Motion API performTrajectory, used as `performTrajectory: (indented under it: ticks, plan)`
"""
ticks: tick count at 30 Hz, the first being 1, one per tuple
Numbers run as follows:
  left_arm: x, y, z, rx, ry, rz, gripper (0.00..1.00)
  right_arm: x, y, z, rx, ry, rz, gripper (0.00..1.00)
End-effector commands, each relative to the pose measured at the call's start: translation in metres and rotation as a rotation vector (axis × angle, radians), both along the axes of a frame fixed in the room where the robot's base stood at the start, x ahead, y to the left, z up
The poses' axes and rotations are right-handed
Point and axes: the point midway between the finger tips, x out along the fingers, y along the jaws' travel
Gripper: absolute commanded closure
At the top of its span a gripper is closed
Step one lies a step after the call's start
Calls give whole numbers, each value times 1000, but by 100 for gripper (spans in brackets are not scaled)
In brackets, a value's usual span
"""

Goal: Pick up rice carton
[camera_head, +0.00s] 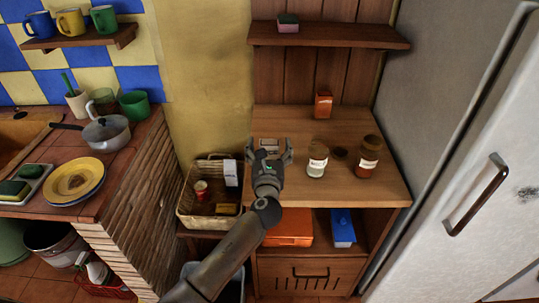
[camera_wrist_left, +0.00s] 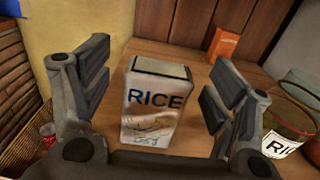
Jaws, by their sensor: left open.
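The rice carton (camera_wrist_left: 153,105) is white with the dark word RICE on its front. It stands upright on the wooden counter (camera_wrist_left: 195,62), and in the left wrist view it sits between the two open fingers of my left gripper (camera_wrist_left: 155,95). No contact with either finger shows. In the head view my left gripper (camera_head: 269,150) is over the left part of the counter, and only the carton's pale top (camera_head: 268,143) shows between the fingers; the rest is hidden by the gripper. My right gripper is not in view.
An orange box (camera_head: 323,104) stands at the back of the counter. A jar with a white label (camera_head: 317,160) and a brown jar (camera_head: 368,158) stand to the right. A wicker basket (camera_head: 190,217) is at left below, a shelf (camera_head: 345,36) above, a fridge (camera_head: 480,200) at right.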

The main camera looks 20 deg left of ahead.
Motion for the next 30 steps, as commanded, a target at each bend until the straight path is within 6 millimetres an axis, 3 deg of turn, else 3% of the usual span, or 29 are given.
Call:
performTrajectory:
  ticks: [5, 13, 25, 30]
  plan:
    - [17, 4, 0, 0, 0, 0, 20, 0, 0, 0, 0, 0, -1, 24]
    - [19, 5, 0, -1, 0, 0, 20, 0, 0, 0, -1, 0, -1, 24]
    - [19, 5, 0, -1, 1, 0, 71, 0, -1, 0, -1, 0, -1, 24]
    - [19, 5, 1, -1, -1, 0, 72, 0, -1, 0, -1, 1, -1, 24]
